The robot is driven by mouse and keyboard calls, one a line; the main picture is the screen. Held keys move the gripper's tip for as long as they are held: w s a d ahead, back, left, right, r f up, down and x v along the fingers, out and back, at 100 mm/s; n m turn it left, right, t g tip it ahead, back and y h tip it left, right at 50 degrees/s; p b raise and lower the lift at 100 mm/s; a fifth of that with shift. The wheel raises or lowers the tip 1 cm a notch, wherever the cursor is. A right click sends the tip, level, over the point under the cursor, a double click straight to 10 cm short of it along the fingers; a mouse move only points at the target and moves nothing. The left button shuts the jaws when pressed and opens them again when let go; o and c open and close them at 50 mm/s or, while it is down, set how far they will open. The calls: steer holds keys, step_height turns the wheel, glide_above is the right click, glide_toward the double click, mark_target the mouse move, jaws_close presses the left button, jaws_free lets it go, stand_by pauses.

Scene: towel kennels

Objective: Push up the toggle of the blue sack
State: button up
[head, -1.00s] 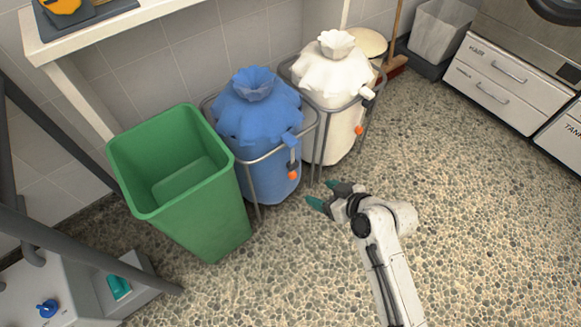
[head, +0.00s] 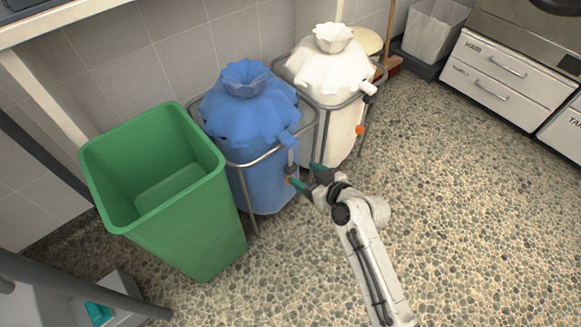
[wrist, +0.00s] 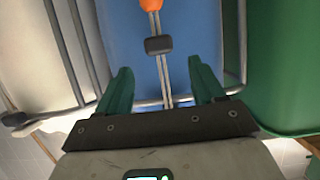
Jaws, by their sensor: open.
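The blue sack (head: 248,120) hangs in a grey metal frame in the head view and fills the middle of the wrist view (wrist: 185,30). In the wrist view its two-strand cord runs through a dark toggle (wrist: 159,45), with an orange ball (wrist: 151,4) at the picture's top edge. My gripper (head: 308,177) is open in front of the sack. Its green fingers (wrist: 161,78) stand either side of the cord, and the toggle is between them, just beyond the tips in the picture. I see no contact. In the head view a finger partly covers the orange ball.
A green bin (head: 195,240) stands close on the left of the blue sack. A white sack (head: 330,75) in a like frame, with its own orange ball (head: 360,130), stands on the right. Metal frame bars (head: 258,160) run close around the sack. The pebbled floor (head: 470,220) on the right is clear.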

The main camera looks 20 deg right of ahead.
mark_target(292, 167)
steer(key=shift+b+x, duration=1.15)
steer(key=shift+x, duration=2.55)
steer(key=shift+c, duration=0.2)
jaws_close()
